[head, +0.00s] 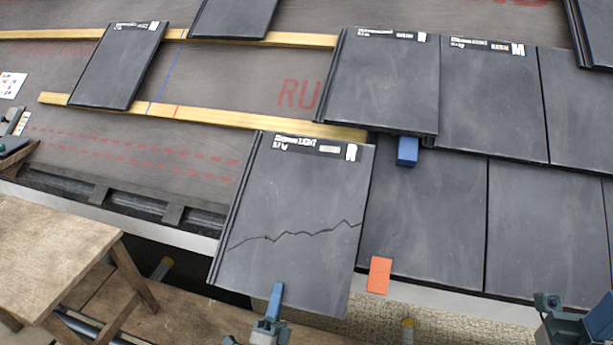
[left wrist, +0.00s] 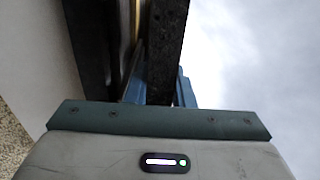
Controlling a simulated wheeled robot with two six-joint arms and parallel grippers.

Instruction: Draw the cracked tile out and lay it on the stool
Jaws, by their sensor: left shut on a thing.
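The cracked tile (head: 290,250) is dark grey, with a jagged crack running across its lower half and a white label strip at its top edge. It lies tilted on the roof slope, its top at the lower batten and its lower edge out past the eave. My left gripper (head: 274,303) is shut on its lower edge; in the left wrist view the tile (left wrist: 166,45) shows edge-on between the blue fingers. The wooden stool (head: 55,240) stands at the lower left, its top bare. Part of my right gripper (head: 575,325) shows at the lower right corner; its fingertips are unclear.
A blue block (head: 407,151) sits under the lower edge of an upper tile (head: 385,85). An orange tag (head: 379,275) lies beside the cracked tile, on its right. Laid tiles (head: 550,220) cover the right. Wooden battens (head: 200,117) cross the bare underlay at left.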

